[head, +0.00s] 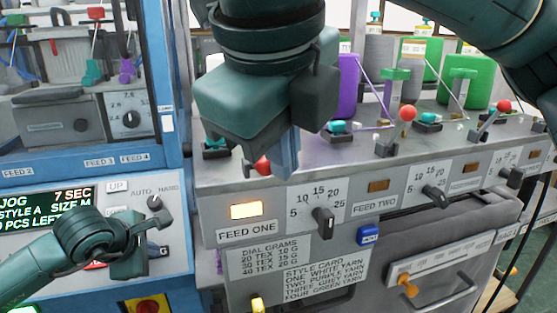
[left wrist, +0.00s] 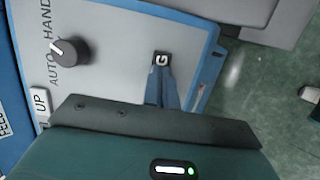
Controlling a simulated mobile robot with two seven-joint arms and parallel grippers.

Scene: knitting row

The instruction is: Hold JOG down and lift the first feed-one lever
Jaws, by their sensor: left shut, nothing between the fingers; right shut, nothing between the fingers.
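The JOG button shows in the left wrist view as a dark key with a "G" (left wrist: 161,58), the rest of its label covered. My left gripper (left wrist: 163,78) is shut and empty, its fingertips over that key; pressing depth cannot be told. In the head view my left gripper (head: 142,262) is low at the blue panel. The display (head: 45,208) reads JOG, 7 SEC. The feed-one lever's red knob (head: 262,166) is just left of my right gripper's fingers (head: 286,166). The right gripper is shut and empty, hiding most of the lever; contact cannot be told.
The feed-one lamp (head: 245,210) is lit amber. A dial (head: 323,222) sits right of it. Other red-knobbed levers (head: 407,113) stand along the ledge to the right, with purple and green yarn cones (head: 470,80) behind. An AUTO/HAND knob (left wrist: 70,50) is near the left gripper.

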